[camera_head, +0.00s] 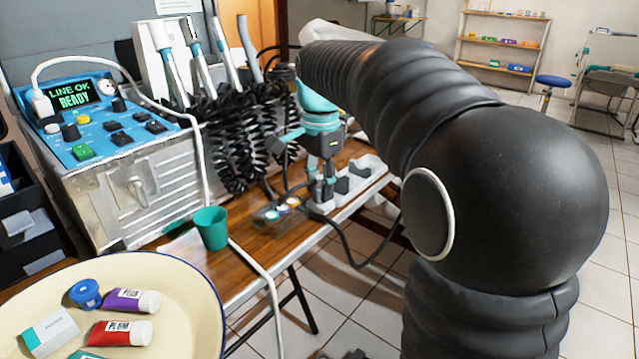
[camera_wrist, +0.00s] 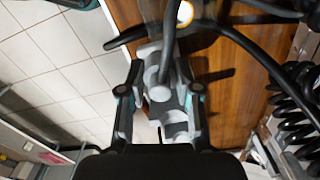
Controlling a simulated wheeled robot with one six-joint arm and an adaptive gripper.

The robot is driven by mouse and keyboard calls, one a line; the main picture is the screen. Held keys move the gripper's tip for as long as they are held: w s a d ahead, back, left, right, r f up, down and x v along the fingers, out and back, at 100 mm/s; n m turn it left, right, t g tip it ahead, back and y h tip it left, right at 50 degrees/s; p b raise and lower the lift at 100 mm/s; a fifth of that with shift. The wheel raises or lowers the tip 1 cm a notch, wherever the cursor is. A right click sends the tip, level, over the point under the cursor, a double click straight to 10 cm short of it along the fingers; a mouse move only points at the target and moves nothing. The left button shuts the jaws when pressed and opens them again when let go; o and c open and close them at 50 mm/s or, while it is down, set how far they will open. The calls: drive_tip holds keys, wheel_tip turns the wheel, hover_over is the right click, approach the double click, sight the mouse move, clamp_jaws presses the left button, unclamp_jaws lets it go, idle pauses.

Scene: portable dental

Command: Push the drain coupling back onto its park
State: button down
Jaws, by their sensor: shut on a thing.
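My gripper (camera_head: 322,193) points down over the right edge of the wooden table (camera_head: 262,245). In the wrist view its two fingers close on a grey coupling (camera_wrist: 158,88), a stubby cylindrical part between the pads. A dark hose runs up from the coupling in that view. A small dark block with round bright spots (camera_head: 275,212) lies on the table just left of the gripper. One glowing round spot (camera_wrist: 185,13) shows at the top of the wrist view. I cannot tell for certain which part is the park, or whether the coupling touches it.
A blue-topped dental unit (camera_head: 95,120) reading "LINE OK READY" stands at the left. Black coiled hoses (camera_head: 240,150) hang behind my gripper. A green cup (camera_head: 211,228) and a cream basin (camera_head: 180,285) are in front.

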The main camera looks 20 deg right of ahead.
drive_tip(key=shift+f, duration=0.2)
drive_tip(key=c, duration=0.7)
unclamp_jaws()
wheel_tip(320, 180, up, 12)
drive_tip(key=shift+s, duration=0.1)
drive_tip(key=s+f+n+t, duration=0.2)
drive_tip(key=s+f+n, duration=0.2)
drive_tip(key=s+f, duration=0.2)
drive_tip(key=s+f+n+t, duration=0.1)
drive_tip(key=s+f+n, duration=0.4)
drive_tip(key=s+f, duration=0.2)
drive_tip(key=s+f+n+t, duration=0.2)
drive_tip(key=s+f+n, duration=0.2)
drive_tip(key=s+f, duration=0.3)
drive_tip(key=shift+s+t, duration=0.3)
drive_tip(key=shift+s, duration=1.1)
